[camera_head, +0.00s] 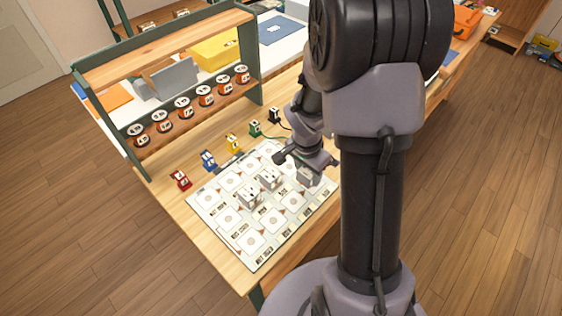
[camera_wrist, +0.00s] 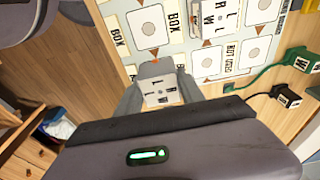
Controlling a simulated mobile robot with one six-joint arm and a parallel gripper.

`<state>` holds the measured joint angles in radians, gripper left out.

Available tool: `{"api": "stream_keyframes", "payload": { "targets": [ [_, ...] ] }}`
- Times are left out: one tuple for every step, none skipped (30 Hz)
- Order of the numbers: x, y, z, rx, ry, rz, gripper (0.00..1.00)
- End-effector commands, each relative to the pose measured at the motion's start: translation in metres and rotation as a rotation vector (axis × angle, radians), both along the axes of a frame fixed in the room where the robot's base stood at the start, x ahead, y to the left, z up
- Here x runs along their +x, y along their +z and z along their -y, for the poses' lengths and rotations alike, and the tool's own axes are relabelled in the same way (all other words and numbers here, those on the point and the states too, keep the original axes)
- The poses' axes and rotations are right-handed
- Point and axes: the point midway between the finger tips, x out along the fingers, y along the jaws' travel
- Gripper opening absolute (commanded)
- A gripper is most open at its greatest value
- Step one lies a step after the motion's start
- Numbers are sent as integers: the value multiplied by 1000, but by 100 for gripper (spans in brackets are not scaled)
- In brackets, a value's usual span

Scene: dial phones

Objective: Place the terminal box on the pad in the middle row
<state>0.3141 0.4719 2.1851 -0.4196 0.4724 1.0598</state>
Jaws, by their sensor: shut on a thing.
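A white terminal box (camera_wrist: 160,92) with black letters on its face sits between the fingers of my gripper (camera_wrist: 155,78) in the wrist view. In the head view my gripper (camera_head: 308,176) is over the right edge of the white board (camera_head: 222,218), and mostly hides the held box. The board carries rows of square pads with round marks. Two white boxes stand on pads near its middle, one box (camera_head: 250,198) nearer and the other box (camera_head: 270,180) farther. One lettered box (camera_wrist: 213,20) also shows on the board in the wrist view. I cannot tell the gap under the held box.
Red (camera_head: 180,180), blue (camera_head: 209,160), yellow (camera_head: 233,143), green (camera_head: 255,129) and black (camera_head: 275,115) plugs line the board's far side. A green shelf frame (camera_head: 140,160) with several orange spools stands behind. Bare pads lie at the board's front.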

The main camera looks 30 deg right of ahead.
Motion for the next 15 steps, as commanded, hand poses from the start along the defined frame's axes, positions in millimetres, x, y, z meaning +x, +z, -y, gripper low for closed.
{"api": "stream_keyframes", "payload": {
  "targets": [
    [19, -4, -2, 0, 3, 2, 3],
    [30, -6, -2, 0, 2, 2, 3],
    [44, -7, -4, -1, 3, 1, 3],
    [54, -8, -4, 0, 3, 2, 3],
    [63, -9, -5, 0, 2, 2, 3],
    [73, -10, -6, 0, 1, 2, 3],
    [80, -10, -6, 0, 1, 1, 3],
    [86, -10, -7, -1, 1, 1, 3],
    [91, -11, -7, 0, 1, 1, 3],
    [94, -11, -7, 0, 1, 0, 3],
    [95, -13, -7, 1, 1, 0, 3],
    [97, -17, -7, 1, 0, -1, 3],
    [97, -22, -8, 1, 1, -1, 3],
    [97, -28, -7, 1, 1, -1, 3],
    [96, -37, -8, 1, 1, -3, 3]
  ]
}}
